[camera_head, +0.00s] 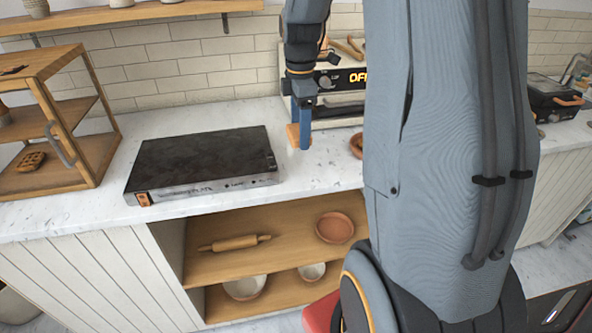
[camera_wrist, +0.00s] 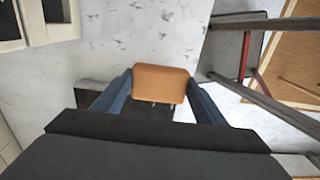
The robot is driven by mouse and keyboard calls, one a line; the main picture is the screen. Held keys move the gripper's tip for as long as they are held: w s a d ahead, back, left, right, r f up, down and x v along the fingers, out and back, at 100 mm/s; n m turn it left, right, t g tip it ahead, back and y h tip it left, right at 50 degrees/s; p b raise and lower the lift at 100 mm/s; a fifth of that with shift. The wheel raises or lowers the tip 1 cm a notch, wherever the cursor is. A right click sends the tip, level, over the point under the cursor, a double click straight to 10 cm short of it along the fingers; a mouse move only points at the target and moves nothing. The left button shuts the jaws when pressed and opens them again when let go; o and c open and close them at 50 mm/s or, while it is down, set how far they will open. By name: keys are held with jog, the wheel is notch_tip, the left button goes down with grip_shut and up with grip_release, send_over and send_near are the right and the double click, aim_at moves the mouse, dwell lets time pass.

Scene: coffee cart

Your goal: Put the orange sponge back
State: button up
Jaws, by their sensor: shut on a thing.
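The orange sponge (camera_wrist: 160,83) is held between the two blue fingers of my gripper (camera_wrist: 160,94) in the wrist view. In the head view, the sponge (camera_head: 292,136) shows as a small orange-brown block beside the lower end of my gripper (camera_head: 300,138). My gripper is shut on it and points down above the white marble counter (camera_head: 205,120). It is between the black-topped griddle or hob (camera_head: 200,160) and the toaster oven with the orange "OFF" display (camera_head: 345,80). The exact height over the counter is hard to tell.
A wooden cabinet (camera_head: 60,130) with an open front stands at left. A small brown bowl (camera_head: 356,146) sits partly hidden behind my arm. Below the counter, a shelf holds a rolling pin (camera_head: 235,243) and bowls. The marble at the griddle's right is mostly bare.

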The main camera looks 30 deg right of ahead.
aim_at(300, 169)
notch_tip(300, 169, down, 10)
jog(key=p, duration=0.2)
jog(key=shift+r+p, duration=0.1)
jog(key=shift+p, duration=0.2)
jog(key=o, duration=1.3)
